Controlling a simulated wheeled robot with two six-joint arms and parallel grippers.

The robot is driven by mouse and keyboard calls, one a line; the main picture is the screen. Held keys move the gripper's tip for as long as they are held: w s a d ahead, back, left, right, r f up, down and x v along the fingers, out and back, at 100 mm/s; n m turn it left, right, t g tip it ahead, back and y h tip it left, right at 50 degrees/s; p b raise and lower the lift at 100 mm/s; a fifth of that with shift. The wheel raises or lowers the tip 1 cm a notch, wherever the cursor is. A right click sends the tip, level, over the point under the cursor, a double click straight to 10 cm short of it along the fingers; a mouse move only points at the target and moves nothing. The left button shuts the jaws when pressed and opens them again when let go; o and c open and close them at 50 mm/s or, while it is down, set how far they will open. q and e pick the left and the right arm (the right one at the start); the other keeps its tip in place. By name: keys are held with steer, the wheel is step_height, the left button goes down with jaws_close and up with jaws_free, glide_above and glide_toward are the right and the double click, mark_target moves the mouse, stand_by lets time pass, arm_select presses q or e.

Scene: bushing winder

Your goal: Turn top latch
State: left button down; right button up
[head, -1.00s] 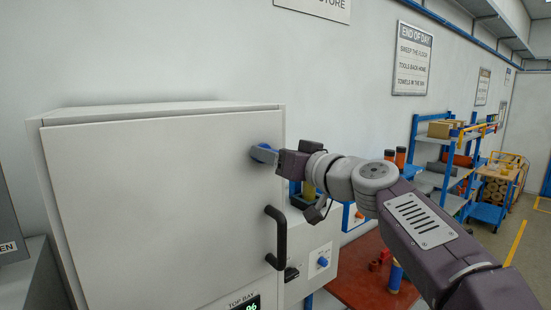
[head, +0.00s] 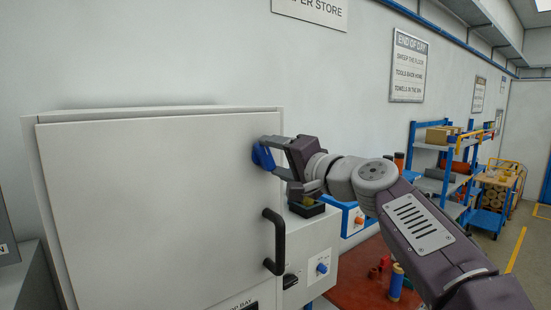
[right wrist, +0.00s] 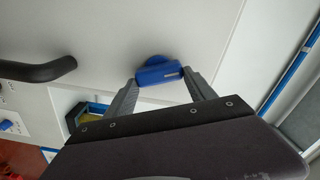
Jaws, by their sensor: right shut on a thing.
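The blue top latch (head: 261,157) sits near the upper right edge of the white cabinet door (head: 150,200). My right gripper (head: 271,155) is shut on the latch, with its fingers on either side of the handle. In the right wrist view the latch (right wrist: 160,74) lies between the two fingertips (right wrist: 161,80), tilted a little from level, and its round base shows behind it against the door. The door looks shut. My left gripper is not in view.
A black door handle (head: 275,240) stands out below the latch and also shows in the right wrist view (right wrist: 40,70). A white panel with a blue knob (head: 322,268) and a red table (head: 352,290) lie to the lower right. Shelves stand farther back.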

steer(key=m, duration=0.4)
steer(key=shift+f+m, duration=0.15)
steer(key=shift+m, duration=0.15)
stand_by(0.5)
steer(key=o, duration=1.3)
steer(key=shift+c, duration=0.2)
steer(key=shift+o, duration=0.6)
steer(key=shift+w+a, duration=0.15)
